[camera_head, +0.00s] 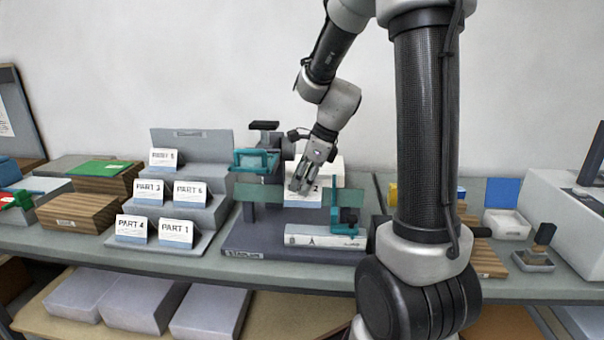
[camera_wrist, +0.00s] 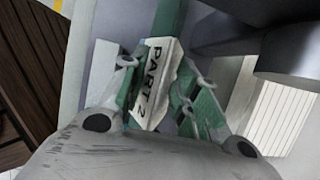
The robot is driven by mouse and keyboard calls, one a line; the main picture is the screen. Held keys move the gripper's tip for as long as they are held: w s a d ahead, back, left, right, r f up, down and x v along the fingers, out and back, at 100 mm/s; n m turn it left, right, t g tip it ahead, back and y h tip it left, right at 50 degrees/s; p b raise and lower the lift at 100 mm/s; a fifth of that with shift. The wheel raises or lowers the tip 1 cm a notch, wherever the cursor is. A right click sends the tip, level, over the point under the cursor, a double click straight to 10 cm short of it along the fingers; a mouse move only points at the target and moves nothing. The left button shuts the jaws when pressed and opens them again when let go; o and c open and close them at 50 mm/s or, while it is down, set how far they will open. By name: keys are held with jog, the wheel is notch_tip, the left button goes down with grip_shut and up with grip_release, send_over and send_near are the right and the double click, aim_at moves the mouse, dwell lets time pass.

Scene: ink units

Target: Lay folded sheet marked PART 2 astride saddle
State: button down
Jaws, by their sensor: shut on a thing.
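The folded sheet marked PART 2 (camera_wrist: 157,75) is white and sits between the fingers of my gripper (camera_wrist: 163,88), which is shut on it. In the head view my gripper (camera_head: 302,187) is over the middle of the green saddle (camera_head: 260,193), with part of the sheet (camera_head: 314,190) showing beside and below the fingers. In the wrist view the green saddle (camera_wrist: 172,18) runs in line with the sheet, beyond its far end. The fingers hide much of the sheet, and I cannot tell whether it touches the saddle.
The saddle belongs to a dark stapling station (camera_head: 240,238) with teal clamps (camera_head: 255,160) and (camera_head: 347,220) close on both sides. A white block (camera_head: 325,241) lies in front. Several other marked sheets stand on a grey stepped rack (camera_head: 202,216) at left.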

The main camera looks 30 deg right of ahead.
jog(key=shift+f, duration=0.25)
jog(key=shift+f, duration=0.2)
dwell(0.3)
jog(key=c, duration=1)
grip_release()
jog(key=shift+r, duration=4.05)
